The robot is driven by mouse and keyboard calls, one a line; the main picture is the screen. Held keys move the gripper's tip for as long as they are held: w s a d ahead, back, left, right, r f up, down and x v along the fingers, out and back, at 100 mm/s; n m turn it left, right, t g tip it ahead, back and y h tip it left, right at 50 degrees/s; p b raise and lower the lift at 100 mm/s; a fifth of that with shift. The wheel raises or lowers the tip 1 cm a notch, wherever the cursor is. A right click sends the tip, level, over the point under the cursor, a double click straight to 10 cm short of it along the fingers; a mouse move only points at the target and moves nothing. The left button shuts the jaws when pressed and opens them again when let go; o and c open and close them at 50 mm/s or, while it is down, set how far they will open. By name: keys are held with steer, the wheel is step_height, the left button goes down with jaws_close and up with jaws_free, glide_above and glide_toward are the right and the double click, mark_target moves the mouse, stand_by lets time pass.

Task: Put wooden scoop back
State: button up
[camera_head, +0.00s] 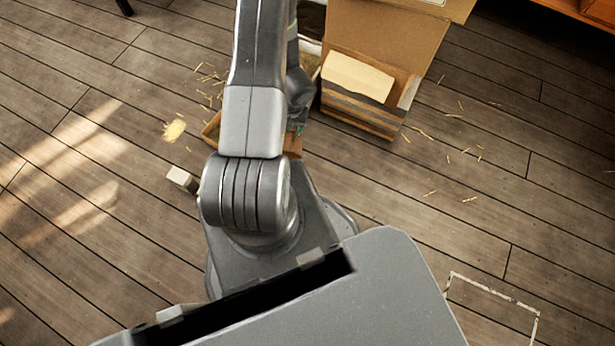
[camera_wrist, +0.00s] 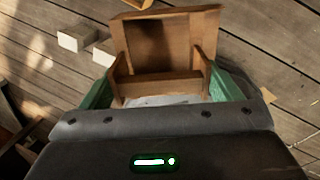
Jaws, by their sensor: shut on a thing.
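My gripper (camera_wrist: 164,88) has its green fingers on either side of a brown wooden piece, the wooden scoop (camera_wrist: 160,48), and is shut on it. The scoop shows as a shallow, open box shape with a broad panel and two side walls. In the head view, parts of the scoop (camera_head: 293,146) show on both sides of my arm, above the plank floor. My arm hides most of my gripper there; only a bit of green shows. Whether the scoop touches the floor cannot be told.
A wooden box (camera_head: 362,118) with a pale block inside stands beyond my arm, slightly right. A small pale block (camera_head: 182,180) lies on the floor to the left; two pale blocks (camera_wrist: 75,38) show in the wrist view. Straw is scattered about. A white outline (camera_head: 500,292) marks the floor at lower right.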

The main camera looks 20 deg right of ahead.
mark_target(296, 144)
steer(key=d+f+n+b, duration=0.1)
steer(key=f+b, duration=0.1)
steer(key=f, duration=0.2)
steer(key=d+f+n+b, duration=0.1)
steer(key=f+b, duration=0.1)
steer(key=f, duration=0.2)
steer(key=s+d+f+n+g+h+b, duration=0.1)
steer(key=f+b, duration=0.1)
steer(key=f, duration=0.2)
steer(key=shift+d+n, duration=0.4)
steer(key=d+f+n+h+b, duration=0.1)
steer(key=f+b, duration=0.4)
steer(key=f, duration=0.5)
steer(key=d+f+n+b, duration=0.2)
steer(key=f+b, duration=0.3)
steer(key=f, duration=0.6)
steer(key=shift+w+n+h, duration=0.4)
steer(key=shift+n, duration=0.4)
steer(key=shift+f+b, duration=0.15)
steer(key=shift+b, duration=0.2)
steer(key=o, duration=0.8)
steer(key=shift+o, duration=0.2)
step_height(296, 144, up, 12)
steer(key=p, duration=0.5)
